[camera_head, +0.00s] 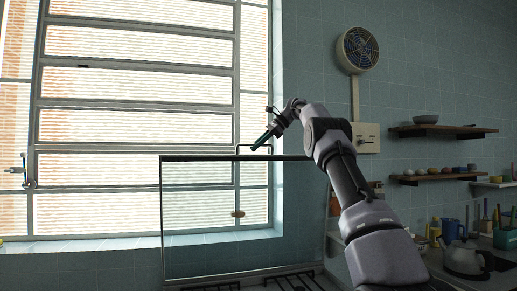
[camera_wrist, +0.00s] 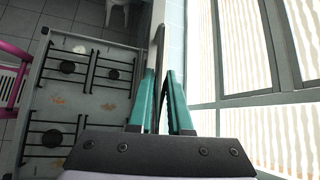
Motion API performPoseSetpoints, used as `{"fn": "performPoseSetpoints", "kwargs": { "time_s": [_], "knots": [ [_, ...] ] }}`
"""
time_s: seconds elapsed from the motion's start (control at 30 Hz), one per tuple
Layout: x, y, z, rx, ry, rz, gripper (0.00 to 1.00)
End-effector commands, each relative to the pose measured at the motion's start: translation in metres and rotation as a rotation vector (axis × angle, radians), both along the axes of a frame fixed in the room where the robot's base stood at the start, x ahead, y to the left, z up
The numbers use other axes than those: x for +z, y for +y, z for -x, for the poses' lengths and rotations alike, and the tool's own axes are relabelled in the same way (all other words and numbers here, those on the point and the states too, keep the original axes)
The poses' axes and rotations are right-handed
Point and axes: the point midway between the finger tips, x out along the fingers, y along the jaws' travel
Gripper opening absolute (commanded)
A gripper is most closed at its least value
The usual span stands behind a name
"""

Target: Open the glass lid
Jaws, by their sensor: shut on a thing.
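The glass lid (camera_head: 205,225) stands upright, a clear pane with a dark rim, in front of the window in the head view. A thin handle rises from its top edge. My gripper (camera_head: 256,147) is at that handle, its green fingers reaching down from the upper right. In the wrist view, my gripper (camera_wrist: 160,75) has its fingers on either side of the lid's narrow edge (camera_wrist: 154,55), seen almost edge-on. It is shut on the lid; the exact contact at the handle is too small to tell. The stove top (camera_wrist: 85,97) with black grates lies beside the lid.
The window (camera_head: 140,130) fills the left behind the lid. Shelves (camera_head: 437,176) with small items hang on the right wall. A kettle (camera_head: 465,260) and a blue mug (camera_head: 450,230) stand at lower right. A pink chair (camera_wrist: 14,75) is at the wrist view's left.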

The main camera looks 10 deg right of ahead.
Motion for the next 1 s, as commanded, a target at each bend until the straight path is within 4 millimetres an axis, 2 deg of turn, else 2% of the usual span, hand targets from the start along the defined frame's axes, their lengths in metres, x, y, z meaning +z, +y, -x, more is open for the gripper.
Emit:
{"fn": "performPoseSetpoints", "kwargs": {
  "time_s": [0.63, 0.67, 0.7, 0.73, 1.0],
  "knots": [
    [0.0002, 0.0001, -0.0051, -0.002, 0.001, 0.003, 0.00],
    [0.0003, 0.0000, -0.0051, -0.002, 0.001, 0.003, 0.25],
    [0.0003, 0.0000, -0.0051, -0.002, 0.001, 0.003, 0.40],
    [0.0004, 0.0001, -0.0050, -0.001, 0.001, 0.002, 0.47],
    [0.0011, 0.0006, -0.0047, 0.000, 0.000, 0.001, 0.47]
  ]
}}
